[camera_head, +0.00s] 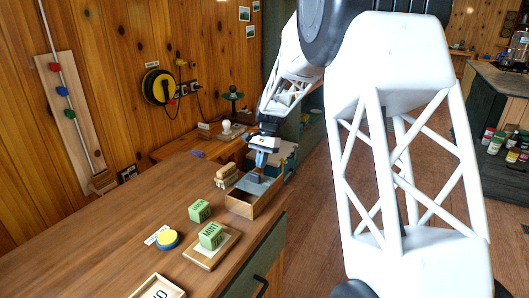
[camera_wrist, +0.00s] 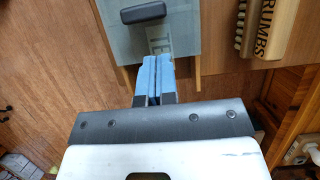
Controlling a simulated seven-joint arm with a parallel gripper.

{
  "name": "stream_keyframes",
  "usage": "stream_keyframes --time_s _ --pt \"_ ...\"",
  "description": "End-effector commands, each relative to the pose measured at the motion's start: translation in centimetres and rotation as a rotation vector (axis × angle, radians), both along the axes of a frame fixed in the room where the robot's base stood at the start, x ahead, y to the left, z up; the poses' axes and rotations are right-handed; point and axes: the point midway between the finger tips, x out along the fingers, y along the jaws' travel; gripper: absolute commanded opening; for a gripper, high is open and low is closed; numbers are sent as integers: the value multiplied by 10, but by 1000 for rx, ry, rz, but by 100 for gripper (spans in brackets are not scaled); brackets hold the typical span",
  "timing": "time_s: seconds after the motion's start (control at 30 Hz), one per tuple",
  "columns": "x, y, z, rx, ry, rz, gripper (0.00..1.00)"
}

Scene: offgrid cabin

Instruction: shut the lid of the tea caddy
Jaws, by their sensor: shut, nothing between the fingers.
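The tea caddy is a wooden box (camera_head: 268,207) near the table's far right edge. In the head view its front part is open and a grey lid panel (camera_head: 257,187) covers part of the back. In the wrist view the grey lid (camera_wrist: 185,45) bears partly hidden letters starting "TE" and a dark handle (camera_wrist: 143,13). Wooden caddy sides (camera_wrist: 197,72) show beside it. My gripper (camera_head: 260,163) is over the caddy's far end. Its blue fingers (camera_wrist: 154,65) are shut and empty, at the lid's near edge in the wrist view; contact is unclear.
Green tins (camera_head: 200,210) (camera_head: 211,236), one on a wooden board (camera_head: 205,258), and a yellow-topped blue round tin (camera_head: 168,239) stand nearer. The table's left side (camera_head: 80,245) is clear.

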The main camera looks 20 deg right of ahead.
Motion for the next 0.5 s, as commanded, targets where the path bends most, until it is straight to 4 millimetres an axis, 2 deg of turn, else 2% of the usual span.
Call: stream_keyframes --time_s 0.2,0.5 --pt "-14 15 2 0 -2 1 0" --pt "-19 20 2 0 -3 0 0"
